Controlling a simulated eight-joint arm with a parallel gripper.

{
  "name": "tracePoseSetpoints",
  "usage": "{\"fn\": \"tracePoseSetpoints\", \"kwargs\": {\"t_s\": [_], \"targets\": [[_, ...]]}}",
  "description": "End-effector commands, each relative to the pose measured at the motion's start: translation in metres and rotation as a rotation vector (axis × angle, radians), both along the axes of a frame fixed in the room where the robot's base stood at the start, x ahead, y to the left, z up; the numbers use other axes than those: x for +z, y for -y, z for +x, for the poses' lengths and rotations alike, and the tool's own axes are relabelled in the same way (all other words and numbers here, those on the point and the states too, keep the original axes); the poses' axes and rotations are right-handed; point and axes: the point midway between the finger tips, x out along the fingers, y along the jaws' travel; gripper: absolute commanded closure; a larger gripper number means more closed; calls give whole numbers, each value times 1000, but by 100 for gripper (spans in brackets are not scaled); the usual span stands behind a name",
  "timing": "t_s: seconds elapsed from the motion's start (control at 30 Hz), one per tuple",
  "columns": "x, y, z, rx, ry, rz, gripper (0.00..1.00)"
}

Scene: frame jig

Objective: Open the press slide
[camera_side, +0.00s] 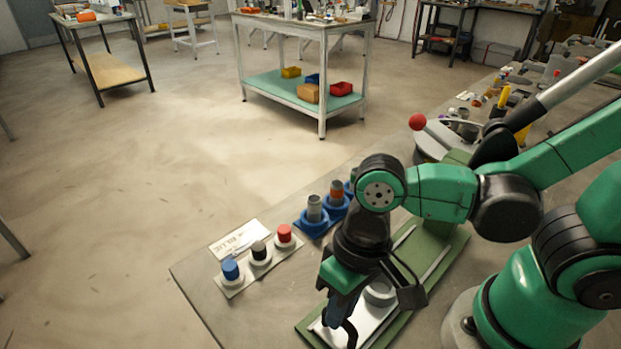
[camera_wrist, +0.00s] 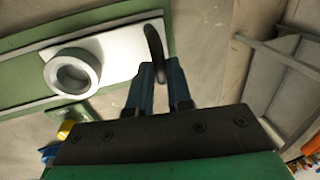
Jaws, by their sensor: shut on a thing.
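The press slide is a white plate (camera_wrist: 118,40) with a grey ring (camera_wrist: 72,71) on it, lying on a green base (camera_wrist: 25,62). In the side view the ring (camera_side: 380,292) shows just right of my gripper, and the green base (camera_side: 445,243) runs back under my arm. A curved black handle (camera_wrist: 153,40) stands at the plate's end. My gripper (camera_wrist: 155,72) is shut on this handle; in the side view my gripper (camera_side: 338,315) and the handle (camera_side: 351,333) are near the bottom edge. My arm hides part of the base.
Blue (camera_side: 231,269), black (camera_side: 259,250) and red (camera_side: 284,233) buttons stand on a strip left of my gripper, beside a card reading BLUE (camera_side: 240,240). Blue holders (camera_side: 312,222) with cylinders stand behind. A red ball knob (camera_side: 417,121) rises farther back.

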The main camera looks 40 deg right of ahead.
Motion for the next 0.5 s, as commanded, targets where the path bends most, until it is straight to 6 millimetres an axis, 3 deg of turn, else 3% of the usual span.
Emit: {"fn": "tracePoseSetpoints", "kwargs": {"t_s": [0.23,0.27,0.33,0.5], "targets": [[0,0,1,-2,6,1,100],[0,0,2,-2,6,1,76],[0,0,1,-2,5,0,56],[0,0,1,-2,3,0,53]]}}
